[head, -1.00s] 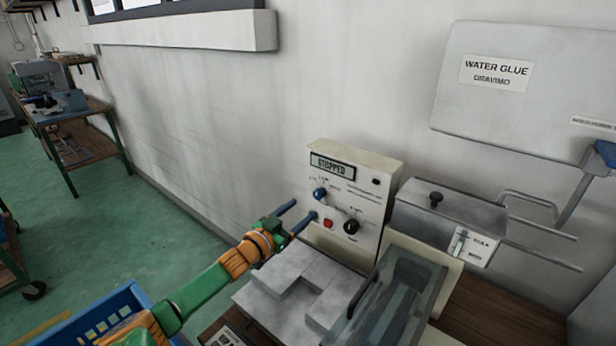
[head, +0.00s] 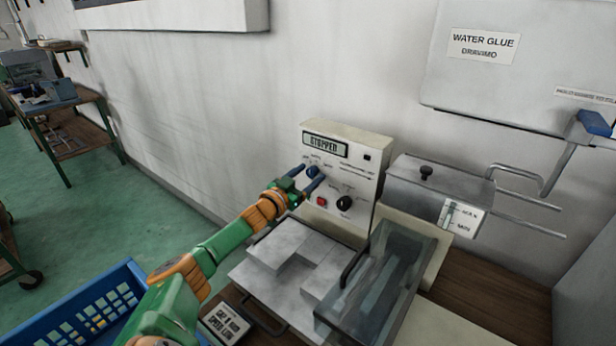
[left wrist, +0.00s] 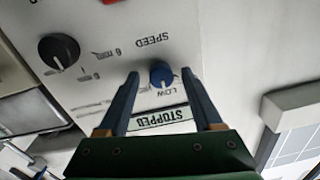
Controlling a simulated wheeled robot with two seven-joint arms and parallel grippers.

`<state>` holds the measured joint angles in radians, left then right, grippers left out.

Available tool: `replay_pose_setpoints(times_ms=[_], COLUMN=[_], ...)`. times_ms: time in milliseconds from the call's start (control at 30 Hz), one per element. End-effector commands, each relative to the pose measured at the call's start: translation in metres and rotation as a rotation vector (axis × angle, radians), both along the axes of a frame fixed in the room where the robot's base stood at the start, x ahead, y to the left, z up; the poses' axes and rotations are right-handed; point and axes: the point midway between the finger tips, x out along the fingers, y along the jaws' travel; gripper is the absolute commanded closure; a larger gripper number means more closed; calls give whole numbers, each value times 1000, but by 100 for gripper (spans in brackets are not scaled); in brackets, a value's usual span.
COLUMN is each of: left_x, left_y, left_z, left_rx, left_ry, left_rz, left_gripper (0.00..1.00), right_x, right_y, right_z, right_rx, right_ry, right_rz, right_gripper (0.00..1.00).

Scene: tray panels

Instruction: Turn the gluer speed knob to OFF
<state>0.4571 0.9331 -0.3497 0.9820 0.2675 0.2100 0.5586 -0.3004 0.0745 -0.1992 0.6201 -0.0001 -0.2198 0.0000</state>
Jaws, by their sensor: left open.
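The control panel (head: 345,165) is a cream upright box whose display (head: 325,145) reads STOPPED. It has a blue knob (head: 312,171), a black knob (head: 344,203) and a red button (head: 322,202). My left gripper (head: 310,175) is open in front of the blue knob. In the left wrist view, the blue knob (left wrist: 161,76) lies between the two open fingertips, with clear gaps on both sides. The words SPEED and LOW are printed near it, upside down. The black knob (left wrist: 58,50) is off to the left there. My right gripper is not in view.
Grey blocks (head: 285,245) and a clear-covered unit (head: 385,270) stand below the panel. A metal glue tank (head: 440,185) is to its right. A blue crate (head: 100,305) is at the lower left.

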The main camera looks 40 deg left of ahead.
Motion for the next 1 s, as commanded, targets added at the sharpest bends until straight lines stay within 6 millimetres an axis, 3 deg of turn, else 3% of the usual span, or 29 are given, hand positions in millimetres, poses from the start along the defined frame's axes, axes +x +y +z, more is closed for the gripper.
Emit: replay_pose_setpoints(times_ms=[67, 300, 667, 1000], left_x=[0, 0, 0, 0], left_y=[0, 0, 0, 0], left_z=[0, 0, 0, 1], left_rx=[0, 0, -43, -284], left_ry=[0, 0, -4, -32], left_rz=[0, 0, 0, 0], left_gripper=[36, 100, 100, 100], right_x=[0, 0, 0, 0], right_y=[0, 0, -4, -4], right_z=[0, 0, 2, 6], right_rx=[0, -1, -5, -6], right_ry=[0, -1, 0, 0], right_rz=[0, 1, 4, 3], right_gripper=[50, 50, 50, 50])
